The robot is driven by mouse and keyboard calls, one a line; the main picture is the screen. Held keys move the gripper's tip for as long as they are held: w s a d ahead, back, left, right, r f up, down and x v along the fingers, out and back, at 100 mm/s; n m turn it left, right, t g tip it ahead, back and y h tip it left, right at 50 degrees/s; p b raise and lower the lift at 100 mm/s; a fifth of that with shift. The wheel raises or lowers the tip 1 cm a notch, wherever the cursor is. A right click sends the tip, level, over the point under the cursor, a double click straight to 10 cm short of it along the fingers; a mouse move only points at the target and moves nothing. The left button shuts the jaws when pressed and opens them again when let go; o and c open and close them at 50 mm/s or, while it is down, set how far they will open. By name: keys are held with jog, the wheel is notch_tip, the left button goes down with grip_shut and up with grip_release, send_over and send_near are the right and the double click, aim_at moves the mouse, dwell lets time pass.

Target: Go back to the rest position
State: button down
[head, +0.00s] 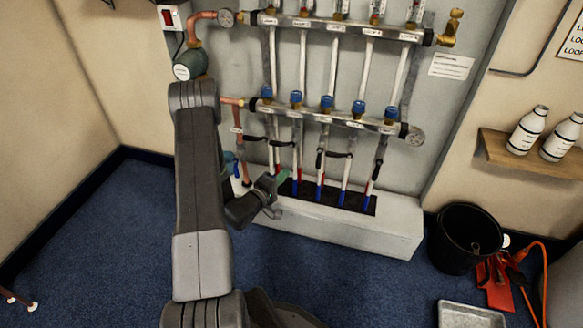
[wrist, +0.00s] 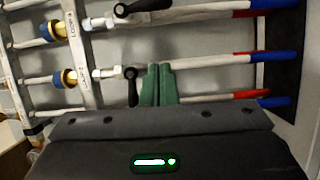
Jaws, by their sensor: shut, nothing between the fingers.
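My gripper (head: 282,177) is in front of the lower pipes of the manifold in the head view, left of centre. In the wrist view its two green fingers (wrist: 158,84) are together with nothing between them. They point at the pipes, close to a black valve lever (wrist: 131,88). I cannot tell whether they touch it. White pipes with red and blue ends run down into a dark slot in a pale plinth (head: 330,226).
A black bucket (head: 466,238) stands on the blue carpet at right, beside red and orange items (head: 497,282) and a metal tray (head: 470,316). A wooden shelf (head: 530,158) holds two white bottles. A round dark green component (head: 190,65) is near my arm. Carpet at left is mostly clear.

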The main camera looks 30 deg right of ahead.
jog(key=shift+v, duration=0.8)
jog(key=shift+d, duration=0.1)
